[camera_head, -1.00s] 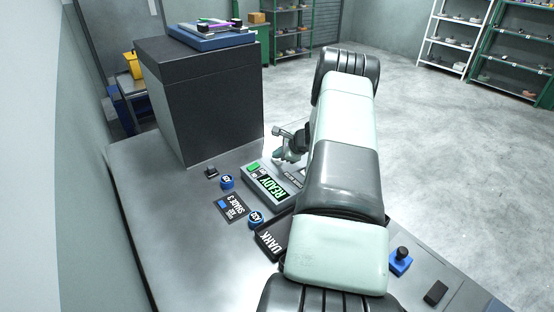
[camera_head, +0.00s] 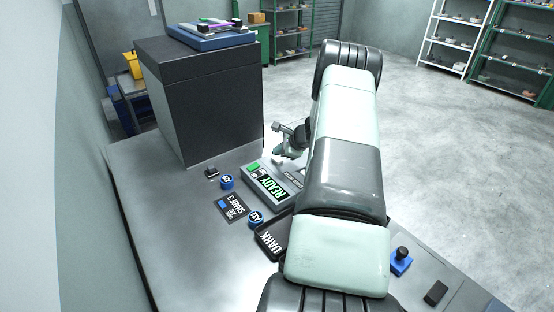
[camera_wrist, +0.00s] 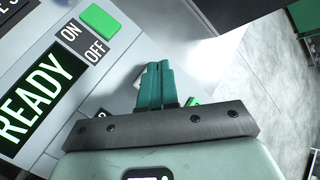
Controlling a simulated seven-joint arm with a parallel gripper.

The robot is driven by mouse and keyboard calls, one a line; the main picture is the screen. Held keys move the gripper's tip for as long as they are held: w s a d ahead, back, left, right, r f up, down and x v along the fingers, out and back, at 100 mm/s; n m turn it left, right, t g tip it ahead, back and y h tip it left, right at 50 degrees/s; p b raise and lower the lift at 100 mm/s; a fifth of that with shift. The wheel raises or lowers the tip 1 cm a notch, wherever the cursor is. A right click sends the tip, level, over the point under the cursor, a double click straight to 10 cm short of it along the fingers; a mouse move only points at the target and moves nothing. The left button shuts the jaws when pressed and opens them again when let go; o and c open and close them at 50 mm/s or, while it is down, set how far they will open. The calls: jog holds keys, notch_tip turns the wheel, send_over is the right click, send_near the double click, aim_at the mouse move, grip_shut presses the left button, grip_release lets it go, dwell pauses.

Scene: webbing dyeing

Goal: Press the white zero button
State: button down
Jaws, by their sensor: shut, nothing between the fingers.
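The control unit (camera_head: 284,205) has a READY display (camera_head: 272,184) and a green button (camera_head: 253,168). In the wrist view, the READY display (camera_wrist: 40,95), the ON and OFF labels and a green button (camera_wrist: 100,20) show on its pale face. My gripper (camera_wrist: 159,66) has its teal fingers shut together and empty, over or just beyond the unit's edge. I cannot tell its height. I cannot make out a white zero button for certain; my gripper and its mount hide part of the panel. A small green piece (camera_wrist: 193,101) shows beside the fingers.
A tall dark box (camera_head: 210,105) stands behind the unit. Blue-topped round pieces (camera_head: 227,182), a SHADE 3 card (camera_head: 232,207) and a DARK tray (camera_head: 268,243) lie nearby. A blue piece with a black knob (camera_head: 400,262) sits at right. The table's left front is clear.

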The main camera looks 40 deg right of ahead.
aim_at(279, 160)
jog(key=shift+r, duration=0.1)
jog(key=shift+r, duration=2.4)
